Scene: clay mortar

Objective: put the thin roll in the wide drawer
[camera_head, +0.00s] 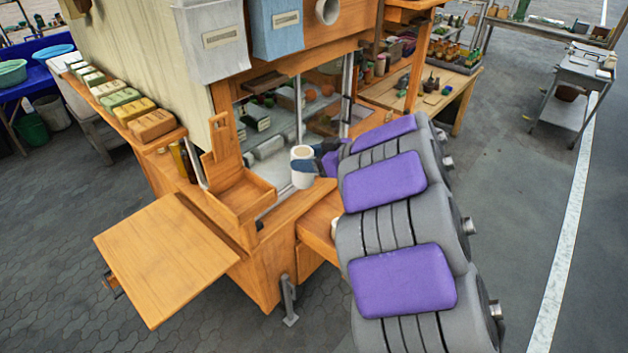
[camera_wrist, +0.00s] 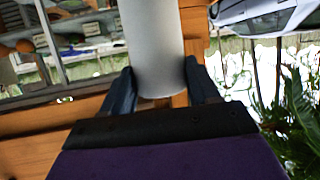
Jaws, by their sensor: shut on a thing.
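A white roll (camera_head: 301,178) is upright in the head view, above the wooden counter of the cart. My gripper (camera_head: 316,163) is shut on it from the right. In the wrist view the pale roll (camera_wrist: 152,45) stands between both dark fingers of my gripper (camera_wrist: 158,88). A wooden surface (camera_head: 318,222), perhaps a drawer or shelf, juts out just below and right of the roll. My arm hides its right part, so I cannot tell whether it is the wide drawer. Part of another pale object (camera_head: 334,229) shows there beside my arm.
An open wooden box (camera_head: 243,196) stands left of the roll. A flat wooden side shelf (camera_head: 165,258) sticks out at the front left. Glass panes (camera_head: 268,122) with goods behind them are close behind. Paved floor (camera_head: 60,270) is clear at the left.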

